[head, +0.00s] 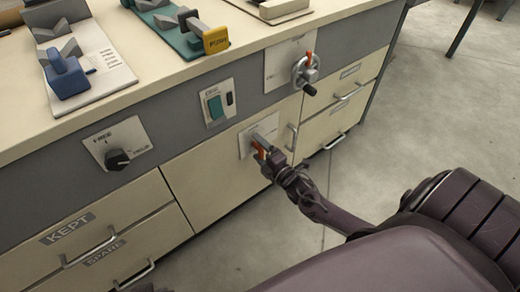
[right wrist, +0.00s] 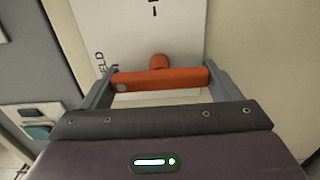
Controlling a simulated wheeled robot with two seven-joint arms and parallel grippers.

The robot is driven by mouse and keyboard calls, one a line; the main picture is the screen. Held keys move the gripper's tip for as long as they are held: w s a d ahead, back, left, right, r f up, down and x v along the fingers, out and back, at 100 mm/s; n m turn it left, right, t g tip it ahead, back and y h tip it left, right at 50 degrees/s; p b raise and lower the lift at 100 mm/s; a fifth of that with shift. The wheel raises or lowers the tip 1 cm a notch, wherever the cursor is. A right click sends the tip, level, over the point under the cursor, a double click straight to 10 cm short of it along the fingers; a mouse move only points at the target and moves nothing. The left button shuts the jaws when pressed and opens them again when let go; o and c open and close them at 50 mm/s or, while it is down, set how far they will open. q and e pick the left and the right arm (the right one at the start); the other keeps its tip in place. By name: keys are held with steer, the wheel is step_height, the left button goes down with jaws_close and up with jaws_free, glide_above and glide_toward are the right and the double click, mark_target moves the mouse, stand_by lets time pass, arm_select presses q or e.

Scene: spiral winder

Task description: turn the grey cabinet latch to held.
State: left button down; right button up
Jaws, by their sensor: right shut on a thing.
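The cabinet latch sits on a pale plate (head: 250,140) on the cream cabinet door below the worktop. In the right wrist view its turning bar (right wrist: 160,79) looks orange, on a short round orange stem against the white plate (right wrist: 140,30). Part of a label reading "ELD" shows at the plate's left. My right gripper (head: 263,152) is at the latch, and in the wrist view its two grey fingers (right wrist: 158,84) hold the bar by its ends. The bar lies crosswise in that view. In the head view the gripper hides much of the latch.
A dark knob (head: 118,159), a green switch (head: 215,106) and a crank (head: 306,75) are on the grey front panel. Drawers with bar handles flank the door. Blue (head: 70,78) and yellow-handled (head: 214,40) devices stand on the worktop. Open floor (head: 420,120) lies right.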

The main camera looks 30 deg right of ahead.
arm_select(q)
steer(key=shift+w+a, duration=0.1)
steer(key=shift+a, duration=0.05)
arm_select(e)
steer(key=o, duration=0.9)
steer(key=shift+c, duration=0.2)
arm_select(q)
steer(key=shift+s+a+r+g+y+p, duration=0.1)
steer(key=shift+s+a+g+y+p, duration=0.15)
steer(key=shift+a+p, duration=0.25)
steer(key=shift+s+a+r+g+y+p, duration=0.1)
steer(key=shift+s+a+g+y+p, duration=0.05)
steer(key=shift+a+g+p, duration=0.25)
arm_select(e)
steer(key=s, duration=0.7)
steer(key=shift+s+d, duration=0.3)
steer(key=shift+s, duration=0.1)
